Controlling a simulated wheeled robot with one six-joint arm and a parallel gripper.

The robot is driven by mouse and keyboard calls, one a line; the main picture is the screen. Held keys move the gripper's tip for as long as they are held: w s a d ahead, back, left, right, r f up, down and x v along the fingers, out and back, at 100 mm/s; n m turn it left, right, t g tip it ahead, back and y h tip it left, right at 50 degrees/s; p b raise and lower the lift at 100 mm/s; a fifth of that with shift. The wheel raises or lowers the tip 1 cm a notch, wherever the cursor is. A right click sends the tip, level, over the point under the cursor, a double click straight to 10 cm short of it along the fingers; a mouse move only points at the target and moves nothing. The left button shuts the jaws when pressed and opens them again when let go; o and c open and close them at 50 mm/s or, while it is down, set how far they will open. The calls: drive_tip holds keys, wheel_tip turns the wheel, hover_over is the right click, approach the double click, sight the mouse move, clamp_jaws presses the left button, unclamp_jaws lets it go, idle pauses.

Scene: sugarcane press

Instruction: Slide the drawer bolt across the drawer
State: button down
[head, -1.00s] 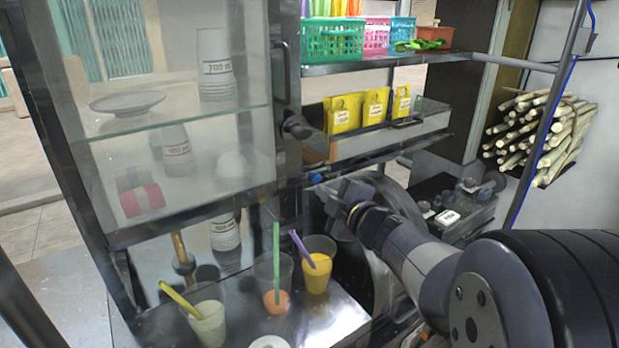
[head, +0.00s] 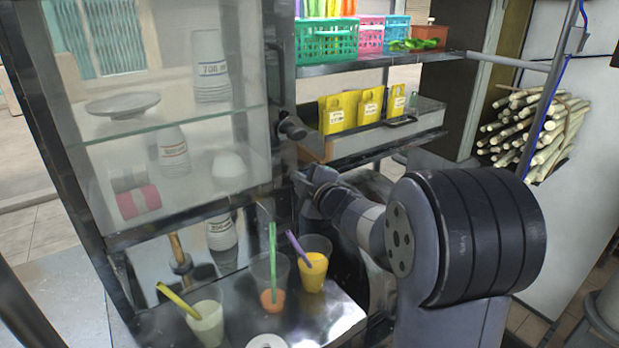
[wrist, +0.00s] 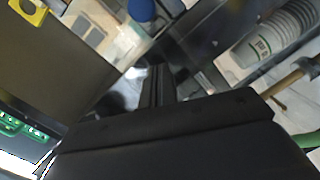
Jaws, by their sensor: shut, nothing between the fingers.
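The drawer (head: 420,128) is a shallow metal tray under the shelf, holding yellow packets. My gripper (head: 303,184) is shut and empty, just below the drawer's left end, beside the dark cabinet post. A blue round knob (wrist: 141,10), possibly the end of the drawer bolt, shows at the top of the wrist view. It lies beyond my shut fingers (wrist: 158,84), and I cannot tell whether they touch anything. In the head view my gripper and wrist cover the place below the drawer, so the bolt cannot be made out there.
A glass-fronted cabinet (head: 165,112) stands to the left, with a dark round knob (head: 292,129) on its right edge. Filled cups with straws, including an orange one (head: 313,268), stand on the metal counter (head: 330,318) below my gripper. Sugarcane stalks (head: 535,125) hang at right.

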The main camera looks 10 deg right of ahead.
drive_tip(key=shift+w+d+f+p, duration=0.3)
drive_tip(key=shift+w+d+f, duration=0.2)
drive_tip(key=shift+d, duration=0.25)
drive_tip(key=shift+w+d+f+p, duration=0.3)
drive_tip(key=shift+w+d+f, duration=0.1)
drive_tip(key=shift+w+d, duration=0.3)
drive_tip(key=shift+s, duration=0.15)
drive_tip(key=d, duration=0.1)
drive_tip(key=w+d, duration=0.1)
drive_tip(key=d+p, duration=0.1)
drive_tip(key=d, duration=0.1)
drive_tip(key=shift+w, duration=0.3)
drive_tip(key=shift+a, duration=0.1)
